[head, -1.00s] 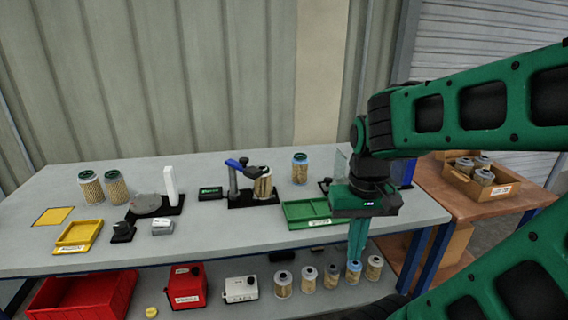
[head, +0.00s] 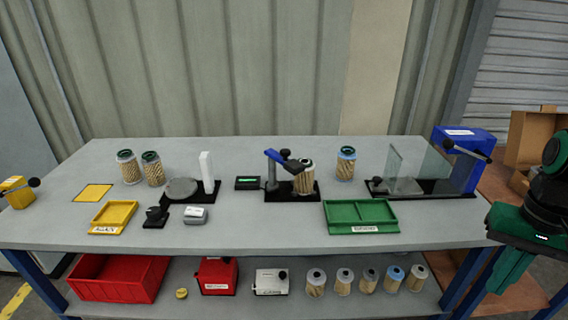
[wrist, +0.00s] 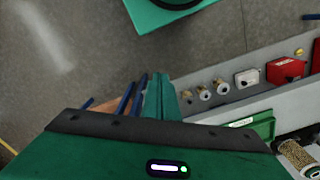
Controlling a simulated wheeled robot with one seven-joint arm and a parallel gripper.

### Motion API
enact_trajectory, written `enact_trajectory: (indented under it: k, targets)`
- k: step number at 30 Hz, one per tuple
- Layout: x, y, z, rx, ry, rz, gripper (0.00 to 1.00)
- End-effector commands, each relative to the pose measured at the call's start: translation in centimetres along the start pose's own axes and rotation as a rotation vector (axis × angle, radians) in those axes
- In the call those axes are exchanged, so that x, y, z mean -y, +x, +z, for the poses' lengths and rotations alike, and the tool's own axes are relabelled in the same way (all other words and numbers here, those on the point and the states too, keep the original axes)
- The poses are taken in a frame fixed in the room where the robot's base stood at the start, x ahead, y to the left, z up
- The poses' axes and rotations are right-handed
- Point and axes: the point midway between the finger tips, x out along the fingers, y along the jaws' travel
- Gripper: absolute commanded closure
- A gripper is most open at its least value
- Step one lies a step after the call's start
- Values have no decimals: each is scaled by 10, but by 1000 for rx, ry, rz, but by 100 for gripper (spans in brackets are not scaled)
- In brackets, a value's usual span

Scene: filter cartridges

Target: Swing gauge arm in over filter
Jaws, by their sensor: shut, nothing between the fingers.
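The gauge stand (head: 284,196) is a black base near the middle of the table with an upright grey post. Its gauge arm (head: 277,156) is blue with dark parts and reaches right from the post top toward the filter. The filter (head: 305,182), a pleated tan cartridge, stands upright on the right of the base. The arm's dark end appears at or over the filter's upper left; I cannot tell whether they touch. My gripper (head: 508,274) is shut and empty, off the table's right front corner, far from the gauge. Its closed fingers (wrist: 160,95) show in the wrist view.
A green tray (head: 362,228) lies right of the gauge at the front. A fixture with a clear panel (head: 396,164) and a blue block (head: 470,150) stand at the right. A small display (head: 247,183) sits left of the gauge. Several cartridges are on the lower shelf.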

Motion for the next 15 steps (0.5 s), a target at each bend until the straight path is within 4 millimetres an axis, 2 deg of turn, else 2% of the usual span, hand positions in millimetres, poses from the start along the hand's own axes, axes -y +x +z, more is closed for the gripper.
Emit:
enact_trajectory:
  k: [3,5,8,11,14,15]
  targets:
    - [0,0,0,0,-1,0,100]
    - [-4,-6,7,-15,-9,-2,100]
    - [2,-12,-5,-34,-44,20,100]
    - [21,-23,-33,-74,-123,64,100]
    - [57,-39,-66,-137,-231,117,100]
    - [76,-46,-78,-166,-279,137,100]
